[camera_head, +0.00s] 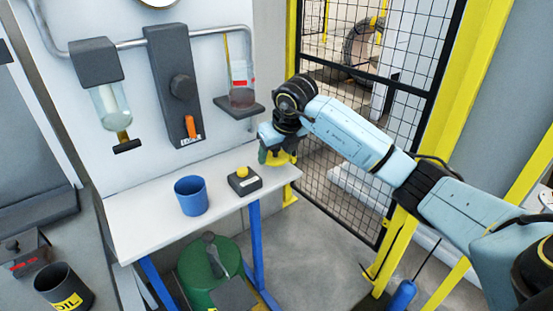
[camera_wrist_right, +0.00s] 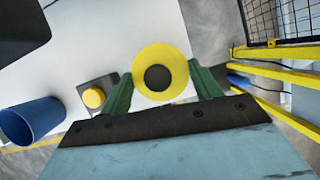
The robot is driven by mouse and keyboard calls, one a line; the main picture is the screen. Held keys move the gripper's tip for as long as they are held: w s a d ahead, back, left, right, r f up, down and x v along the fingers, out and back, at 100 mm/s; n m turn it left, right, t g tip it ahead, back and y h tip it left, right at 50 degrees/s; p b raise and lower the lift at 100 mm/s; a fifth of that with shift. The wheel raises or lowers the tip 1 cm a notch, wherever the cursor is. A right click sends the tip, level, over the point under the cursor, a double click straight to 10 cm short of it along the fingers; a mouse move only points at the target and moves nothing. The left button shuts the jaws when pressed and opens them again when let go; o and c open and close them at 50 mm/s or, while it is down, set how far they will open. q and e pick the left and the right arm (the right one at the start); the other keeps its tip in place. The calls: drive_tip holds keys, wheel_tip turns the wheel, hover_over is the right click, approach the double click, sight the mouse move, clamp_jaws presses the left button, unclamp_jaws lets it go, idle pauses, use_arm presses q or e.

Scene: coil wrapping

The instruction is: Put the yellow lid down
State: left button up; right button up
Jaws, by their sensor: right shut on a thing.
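The yellow lid (camera_wrist_right: 178,60) is round with a dark knob in its middle. It sits between the green fingers of my right gripper (camera_wrist_right: 165,88), which is shut on it. In the head view my right gripper (camera_head: 273,158) and the lid's yellow edge (camera_head: 279,160) are at the right end of the white table (camera_head: 143,226). The gripper covers most of the lid there, and I cannot tell whether the lid touches the table. My left gripper is not in view.
A black box with a yellow button (camera_head: 243,172) and a blue cup (camera_head: 191,195) stand on the table, left of the gripper. A wall panel with dispensers (camera_head: 110,95) rises behind. A mesh fence (camera_head: 375,110) stands to the right. A green drum (camera_head: 208,268) is below the table.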

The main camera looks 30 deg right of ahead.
drive_tip(key=shift+f, duration=1.2)
drive_tip(key=shift+f, duration=0.2)
drive_tip(key=o, duration=1)
drive_tip(key=shift+r, duration=0.1)
drive_tip(key=shift+r, duration=0.25)
drive_tip(key=v, duration=1.1)
drive_tip(key=shift+s+r, duration=0.15)
drive_tip(key=shift+r, duration=0.2)
